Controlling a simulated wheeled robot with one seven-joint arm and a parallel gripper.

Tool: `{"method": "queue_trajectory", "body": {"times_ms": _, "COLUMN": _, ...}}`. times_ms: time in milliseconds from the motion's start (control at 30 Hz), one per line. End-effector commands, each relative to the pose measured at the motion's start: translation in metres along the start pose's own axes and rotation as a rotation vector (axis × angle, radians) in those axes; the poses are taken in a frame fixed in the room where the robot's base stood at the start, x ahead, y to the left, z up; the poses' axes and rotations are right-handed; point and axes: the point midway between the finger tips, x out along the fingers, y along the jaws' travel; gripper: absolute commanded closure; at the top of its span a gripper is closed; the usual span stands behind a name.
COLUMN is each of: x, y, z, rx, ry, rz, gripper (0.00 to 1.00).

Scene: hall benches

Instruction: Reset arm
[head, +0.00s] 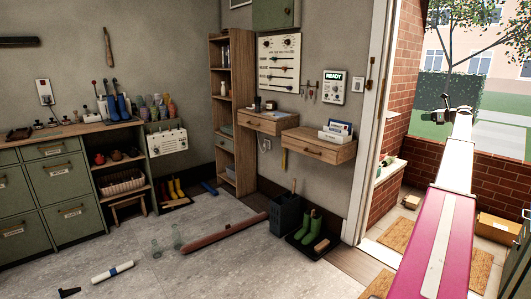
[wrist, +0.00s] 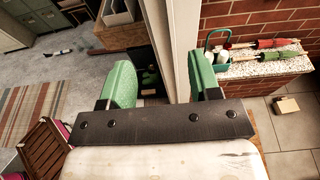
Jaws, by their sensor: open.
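My arm reaches up at the right of the head view, its magenta and white links in front of the open doorway. My gripper (head: 447,104) is at its far end, small and dark against the garden outside. In the wrist view my gripper (wrist: 162,82) shows two green fingers standing wide apart on a dark bar. Nothing is between the fingers. Behind them are the door frame (wrist: 181,30) and part of the room, apart from the fingers as far as I can tell.
In the head view, two wall drawers (head: 319,146), a dark bin (head: 287,214) and green boots (head: 312,230) stand left of the doorway. Several items lie on the floor, including a reddish-brown roll (head: 222,233).

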Motion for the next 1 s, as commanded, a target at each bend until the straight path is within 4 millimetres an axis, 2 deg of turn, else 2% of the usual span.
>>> {"method": "queue_trajectory", "body": {"times_ms": 267, "x": 0.034, "y": 0.035, "z": -0.026, "rx": -0.06, "ry": 0.051, "rz": 0.018, "gripper": 0.43}}
{"method": "queue_trajectory", "body": {"times_ms": 467, "x": 0.071, "y": 0.076, "z": -0.055, "rx": -0.137, "ry": 0.11, "rz": 0.044, "gripper": 0.43}}
{"method": "queue_trajectory", "body": {"times_ms": 567, "x": 0.093, "y": 0.104, "z": -0.074, "rx": -0.189, "ry": 0.148, "rz": 0.065, "gripper": 0.43}}
{"method": "queue_trajectory", "body": {"times_ms": 667, "x": 0.122, "y": 0.146, "z": -0.1, "rx": -0.263, "ry": 0.201, "rz": 0.099, "gripper": 0.43}}
{"method": "queue_trajectory", "body": {"times_ms": 767, "x": 0.155, "y": 0.199, "z": -0.132, "rx": -0.361, "ry": 0.265, "rz": 0.147, "gripper": 0.43}}
{"method": "queue_trajectory", "body": {"times_ms": 967, "x": 0.209, "y": 0.311, "z": -0.196, "rx": -0.582, "ry": 0.391, "rz": 0.273, "gripper": 0.43}}
{"method": "queue_trajectory", "body": {"times_ms": 1000, "x": 0.217, "y": 0.334, "z": -0.208, "rx": -0.63, "ry": 0.414, "rz": 0.303, "gripper": 0.43}}
